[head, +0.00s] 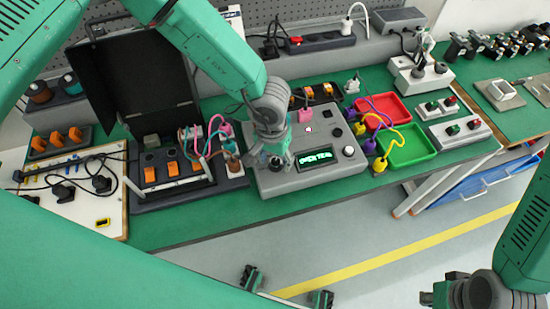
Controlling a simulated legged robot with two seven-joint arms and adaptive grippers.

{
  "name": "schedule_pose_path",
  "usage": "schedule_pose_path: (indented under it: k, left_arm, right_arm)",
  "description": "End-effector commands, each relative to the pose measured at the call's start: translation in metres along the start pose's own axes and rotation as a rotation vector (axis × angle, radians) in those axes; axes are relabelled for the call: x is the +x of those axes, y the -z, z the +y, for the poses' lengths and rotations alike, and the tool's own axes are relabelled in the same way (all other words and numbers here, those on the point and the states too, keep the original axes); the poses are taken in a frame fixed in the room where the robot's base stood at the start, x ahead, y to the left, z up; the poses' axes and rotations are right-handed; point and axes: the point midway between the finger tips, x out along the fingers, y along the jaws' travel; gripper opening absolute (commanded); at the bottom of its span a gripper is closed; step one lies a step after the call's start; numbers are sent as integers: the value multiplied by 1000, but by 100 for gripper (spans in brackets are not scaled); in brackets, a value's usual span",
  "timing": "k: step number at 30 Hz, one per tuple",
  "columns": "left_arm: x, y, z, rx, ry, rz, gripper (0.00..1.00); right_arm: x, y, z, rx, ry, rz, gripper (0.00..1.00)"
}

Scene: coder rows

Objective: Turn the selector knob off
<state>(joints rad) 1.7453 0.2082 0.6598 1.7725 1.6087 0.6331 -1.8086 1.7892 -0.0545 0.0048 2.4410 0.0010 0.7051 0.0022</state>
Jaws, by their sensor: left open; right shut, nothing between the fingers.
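A grey console (310,178) stands on the green bench, with a lit green display (314,157) and several small round controls on its right side. My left gripper (270,160) reaches down from the upper left over the console's left part. It is open, low over the panel, and covers what lies under it. No selector knob is clearly visible; it may be hidden under this gripper, and whether they touch cannot be told. My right gripper (433,294) is shut and empty at the lower right, away from the bench and partly cut off by the frame.
A black unit with a raised lid (135,85) and coloured cables stands left of the console. Red (388,109) and green (408,146) trays with plugs and cables stand to its right. Button boxes (461,129) lie further right. The floor in front is mostly clear.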

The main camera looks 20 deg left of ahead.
Motion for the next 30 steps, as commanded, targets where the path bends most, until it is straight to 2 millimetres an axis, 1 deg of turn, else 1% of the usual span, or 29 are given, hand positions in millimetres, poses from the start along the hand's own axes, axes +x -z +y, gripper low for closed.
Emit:
schedule_pose_path:
  k: [5,8,9,10,20,26,30]
  left_arm:
    - [0,0,0,0,0,0,49]
    - [0,0,0,0,0,0,17]
    - [0,0,0,0,0,0,3]
    - [0,0,0,0,0,0,0]
    - [-1,0,0,-27,-1,1,0]
    - [-2,0,0,-119,-1,6,0]
    - [-2,-1,1,-226,-1,10,0]
  right_arm:
    - [0,0,0,0,0,0,0]
    - [0,0,0,0,0,0,0]
    - [0,0,0,0,0,0,0]
    - [0,0,0,0,0,0,0]
    - [-2,0,0,0,0,0,0]
    - [-9,1,0,0,0,0,0]
    - [-15,1,0,0,0,0,0]
